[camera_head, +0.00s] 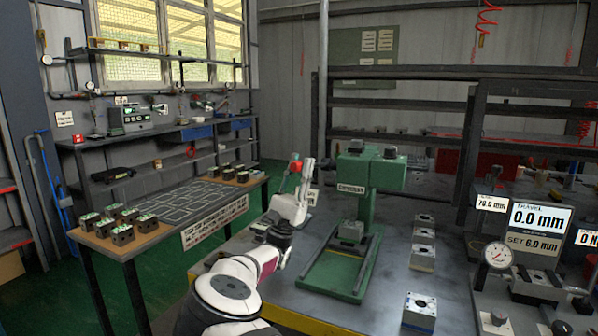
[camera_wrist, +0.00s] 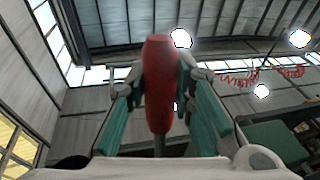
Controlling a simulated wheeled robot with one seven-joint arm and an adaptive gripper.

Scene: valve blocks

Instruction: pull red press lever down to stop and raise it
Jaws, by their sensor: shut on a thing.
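The red press lever handle (camera_wrist: 159,85) stands nearly upright between the fingers of my gripper (camera_wrist: 162,105) in the wrist view. My gripper is shut on it, with a green-faced finger on each side. In the head view the red handle (camera_head: 295,166) shows at the top of my gripper (camera_head: 297,185), left of the green press (camera_head: 358,185). The press stands on the grey table with its green base frame (camera_head: 325,283) in front. The lever's joint with the press is hidden behind my gripper and arm.
Several valve blocks (camera_head: 420,310) stand in a row right of the press. A display (camera_head: 537,218) reads 0.0 mm travel and set 6.0 mm, beside a dial gauge (camera_head: 498,255). A side table (camera_head: 155,238) with more blocks stands at left.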

